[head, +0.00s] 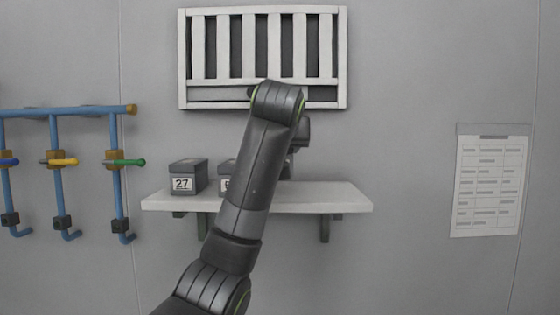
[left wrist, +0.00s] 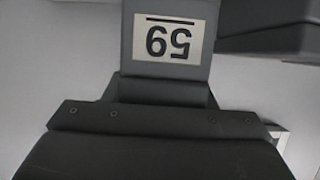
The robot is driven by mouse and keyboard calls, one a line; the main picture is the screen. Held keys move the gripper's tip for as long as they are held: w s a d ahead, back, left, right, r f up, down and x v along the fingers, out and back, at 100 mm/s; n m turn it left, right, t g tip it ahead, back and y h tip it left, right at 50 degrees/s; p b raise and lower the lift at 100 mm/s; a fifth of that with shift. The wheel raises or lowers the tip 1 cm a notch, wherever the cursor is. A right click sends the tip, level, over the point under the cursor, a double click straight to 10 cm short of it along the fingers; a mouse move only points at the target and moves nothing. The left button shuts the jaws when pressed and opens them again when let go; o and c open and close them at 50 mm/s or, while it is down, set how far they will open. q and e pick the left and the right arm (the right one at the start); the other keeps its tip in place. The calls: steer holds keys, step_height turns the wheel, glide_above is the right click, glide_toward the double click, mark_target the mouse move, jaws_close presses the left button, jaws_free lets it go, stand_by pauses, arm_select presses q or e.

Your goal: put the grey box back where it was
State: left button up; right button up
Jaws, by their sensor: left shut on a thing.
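In the left wrist view a grey box (left wrist: 172,72) with a white number label is right at my left gripper (left wrist: 160,92), which is shut on it. The label appears upside down there and seems to read 59. In the head view my left arm reaches up in front of the shelf and hides most of the gripper and the held box. I cannot tell whether the held box touches the shelf. My right gripper is in neither view.
A wall shelf (head: 335,197) carries a box labelled 27 (head: 187,177) and another box (head: 227,177) partly behind my arm. A slatted vent (head: 212,50) is above. Blue pipes with coloured valves (head: 58,162) stand left; a paper sheet (head: 488,185) hangs right. The shelf's right end is clear.

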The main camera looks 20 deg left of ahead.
arm_select(q)
step_height(320, 180, down, 3)
steer(key=shift+s+d+r+p, duration=0.1)
steer(key=shift+s+r+p, duration=0.05)
steer(key=shift+p, duration=0.5)
steer(key=shift+f, duration=0.6)
steer(key=o, duration=1.4)
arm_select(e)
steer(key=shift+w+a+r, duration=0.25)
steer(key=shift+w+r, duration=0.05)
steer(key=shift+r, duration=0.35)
